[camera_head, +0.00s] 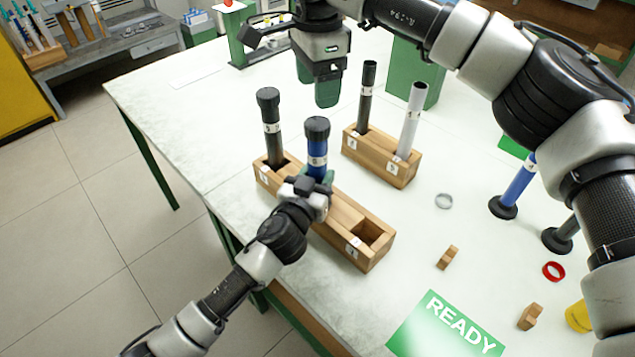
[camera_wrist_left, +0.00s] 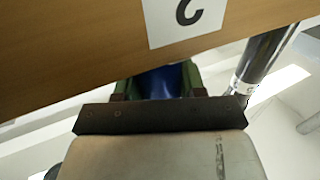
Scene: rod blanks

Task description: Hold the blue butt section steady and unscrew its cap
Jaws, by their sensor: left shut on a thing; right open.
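The blue butt section (camera_head: 317,160) stands upright in the middle of the long wooden block (camera_head: 345,208), with its black cap (camera_head: 317,127) on top. My left gripper (camera_head: 318,180) is shut on it below its white label, low over the block. In the left wrist view the blue section (camera_wrist_left: 170,82) shows between the green finger pads, partly hidden by the gripper body. My right gripper (camera_head: 318,88) is open and empty, above and behind the cap and apart from it.
A black capped section (camera_head: 270,130) stands left in the same block; its right hole is empty. A second wooden block (camera_head: 385,160) behind holds a dark and a white rod. Rings, small wooden pieces, a blue rod on a black foot (camera_head: 518,185) and a green READY mat (camera_head: 445,328) lie right.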

